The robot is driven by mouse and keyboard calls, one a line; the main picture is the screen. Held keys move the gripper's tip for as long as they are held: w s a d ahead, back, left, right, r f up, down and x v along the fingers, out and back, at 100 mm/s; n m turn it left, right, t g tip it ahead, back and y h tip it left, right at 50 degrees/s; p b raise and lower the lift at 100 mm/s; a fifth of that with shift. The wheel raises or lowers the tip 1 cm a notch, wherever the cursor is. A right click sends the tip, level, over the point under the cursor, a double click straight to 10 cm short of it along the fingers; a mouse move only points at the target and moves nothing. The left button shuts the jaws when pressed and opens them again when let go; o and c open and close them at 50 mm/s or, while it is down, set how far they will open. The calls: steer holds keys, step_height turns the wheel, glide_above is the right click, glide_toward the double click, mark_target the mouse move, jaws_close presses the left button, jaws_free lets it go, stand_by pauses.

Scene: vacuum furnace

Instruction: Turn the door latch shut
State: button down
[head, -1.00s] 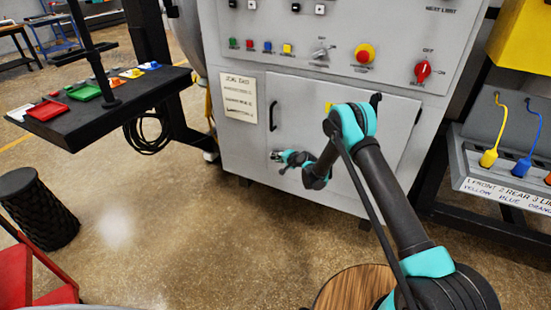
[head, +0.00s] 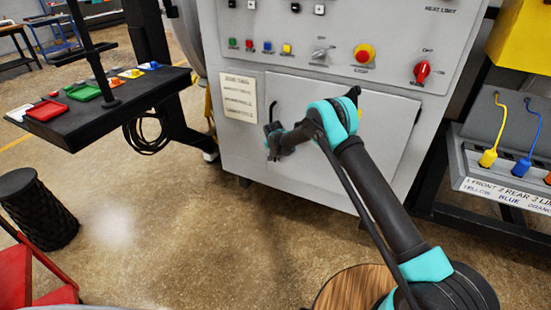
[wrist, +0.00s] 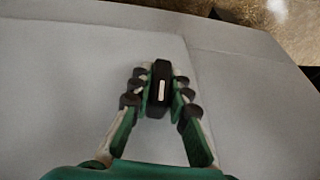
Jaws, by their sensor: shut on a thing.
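The door latch is a black upright handle (head: 272,112) near the left edge of the furnace's grey lower door (head: 330,150). In the head view its top shows just above my gripper (head: 272,140), which covers its lower part. In the wrist view the black latch (wrist: 159,80), with a small pale mark on it, lies between the green and dark fingers of my gripper (wrist: 157,92). The fingers are shut on it from both sides. The door looks flush with the cabinet front. My arm hides part of the door's right side.
A control panel (head: 335,40) with knobs and a red emergency button (head: 365,53) is above the door. A paper label (head: 238,98) is left of it. A black stand (head: 75,125) with coloured trays is at left; a cable rack (head: 505,165) is at right.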

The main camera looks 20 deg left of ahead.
steer(key=shift+h, duration=0.8)
steer(key=c, duration=1.4)
jaws_free()
steer(key=shift+c, duration=0.2)
